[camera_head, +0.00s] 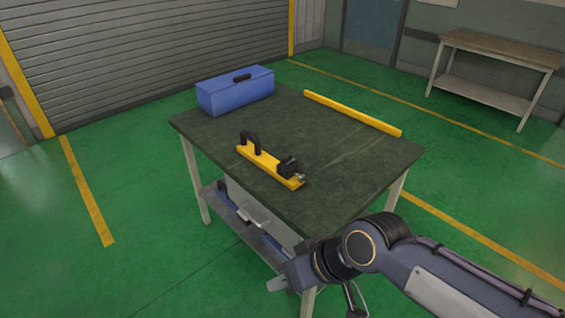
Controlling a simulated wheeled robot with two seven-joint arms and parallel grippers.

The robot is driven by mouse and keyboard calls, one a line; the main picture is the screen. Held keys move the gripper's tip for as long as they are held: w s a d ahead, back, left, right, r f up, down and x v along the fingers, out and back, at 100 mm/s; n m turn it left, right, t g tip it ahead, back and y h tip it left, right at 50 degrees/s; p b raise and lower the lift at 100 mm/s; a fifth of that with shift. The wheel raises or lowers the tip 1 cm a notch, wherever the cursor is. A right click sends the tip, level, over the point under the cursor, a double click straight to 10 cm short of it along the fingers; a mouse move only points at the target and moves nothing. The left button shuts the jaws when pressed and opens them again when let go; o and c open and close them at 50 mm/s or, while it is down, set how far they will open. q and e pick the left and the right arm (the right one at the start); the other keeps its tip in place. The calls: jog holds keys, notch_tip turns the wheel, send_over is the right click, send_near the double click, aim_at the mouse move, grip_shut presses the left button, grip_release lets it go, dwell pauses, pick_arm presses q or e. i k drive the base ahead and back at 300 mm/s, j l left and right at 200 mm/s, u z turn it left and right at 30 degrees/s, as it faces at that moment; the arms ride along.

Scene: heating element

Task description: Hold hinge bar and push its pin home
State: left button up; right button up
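The hinge bar (265,162) is yellow and lies on the dark table top near its front left edge. A black handle (250,141) stands at its left end and a black block (287,166) at its right end. A small metallic pin (301,177) sticks out at the right side of the block; how deep it sits is too small to tell. My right gripper (284,283) is below the bar, in front of the table's near corner and apart from the bar. Its fingers are partly hidden, so its opening is unclear. My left gripper is not in view.
A blue toolbox (236,91) stands at the table's back left corner. A yellow strip (352,113) lies along the back right edge. The table (350,165) is clear between them. A lower shelf (243,218) holds tools. A wooden bench (497,45) stands far right.

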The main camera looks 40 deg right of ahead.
aim_at(301, 178)
jog(key=i+j+z, duration=0.1)
jog(key=i+z, duration=0.3)
jog(key=i+j+z, duration=0.2)
jog(key=i+z, duration=0.15)
jog(key=i, duration=0.15)
